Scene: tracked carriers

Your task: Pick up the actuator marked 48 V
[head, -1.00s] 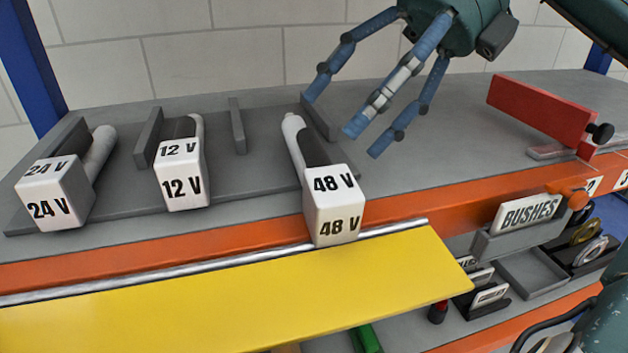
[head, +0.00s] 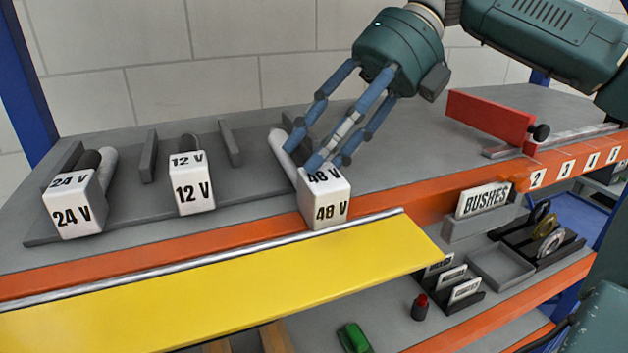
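The actuator marked 48 V (head: 325,206) lies on the grey rack at the shelf's front edge. Its white labelled block faces me, and its white rod (head: 281,147) runs back to the left. My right gripper (head: 322,160) is over it from above and behind, with its blue fingers spread and their tips close to the back of the block. The fingers hide the actuator's dark middle and part of the block's top label. Whether they touch it I cannot tell. My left gripper is not in view.
The 12 V actuator (head: 192,190) and 24 V actuator (head: 74,208) lie to the left, between grey dividers. A yellow flap (head: 230,285) sticks out below the orange shelf edge. A red plate (head: 490,117) stands on the right. A BUSHES bin (head: 483,200) is lower right.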

